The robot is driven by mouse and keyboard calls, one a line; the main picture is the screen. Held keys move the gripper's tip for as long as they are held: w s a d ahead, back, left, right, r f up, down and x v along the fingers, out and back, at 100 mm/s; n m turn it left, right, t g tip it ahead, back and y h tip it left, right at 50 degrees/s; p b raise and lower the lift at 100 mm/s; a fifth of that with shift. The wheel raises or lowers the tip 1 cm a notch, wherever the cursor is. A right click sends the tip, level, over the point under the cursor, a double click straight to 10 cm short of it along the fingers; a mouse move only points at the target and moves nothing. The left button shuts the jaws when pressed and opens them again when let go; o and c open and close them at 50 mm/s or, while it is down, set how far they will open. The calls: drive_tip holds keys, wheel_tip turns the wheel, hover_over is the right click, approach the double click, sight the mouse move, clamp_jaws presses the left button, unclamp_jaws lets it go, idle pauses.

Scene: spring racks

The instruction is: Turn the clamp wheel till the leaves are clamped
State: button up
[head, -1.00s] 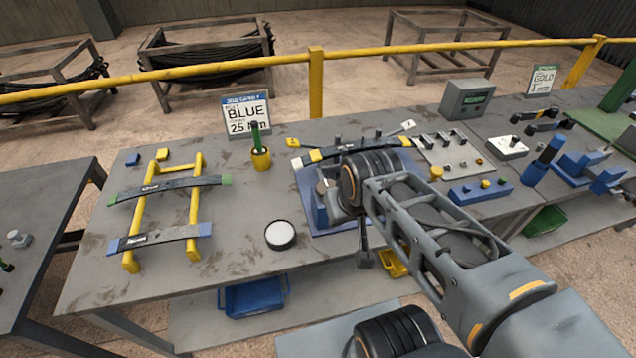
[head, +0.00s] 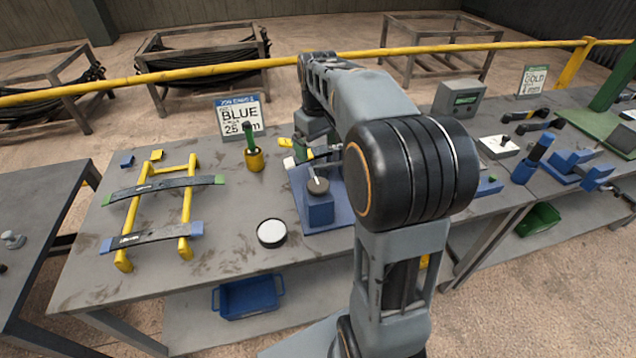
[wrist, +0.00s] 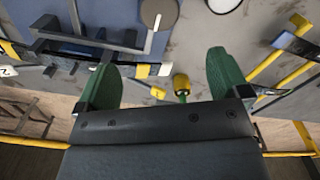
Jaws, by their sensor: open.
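The clamp wheel (head: 317,186) is a small grey disc on the blue clamp fixture (head: 319,212), mid-bench in the head view. It also shows in the wrist view (wrist: 158,13) at the top edge. Dark leaves (head: 325,155) lie across the fixture, partly hidden by my arm; a dark bar of the fixture (wrist: 85,42) shows in the wrist view. Whether the leaves are pressed tight I cannot tell. My gripper (wrist: 163,76) has green fingers spread wide with nothing between them, apart from the wheel. In the head view my arm mostly hides it, behind the fixture.
A yellow rack (head: 187,213) holding two leaves stands at left. A white-topped round dish (head: 271,233) lies left of the fixture. A yellow rail (head: 400,48) runs behind the bench.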

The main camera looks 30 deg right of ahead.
sight(318, 184)
wheel_tip(318, 184, down, 13)
drive_tip(key=shift+f+p, duration=0.15)
drive_tip(key=shift+p, duration=0.15)
idle(0.4)
drive_tip(key=c, duration=0.9)
drive_tip(key=shift+m, duration=0.3)
drive_tip(key=m, duration=0.3)
drive_tip(key=shift+m, duration=0.3)
drive_tip(key=shift+m+b, duration=0.4)
drive_tip(key=shift+m, duration=1.7)
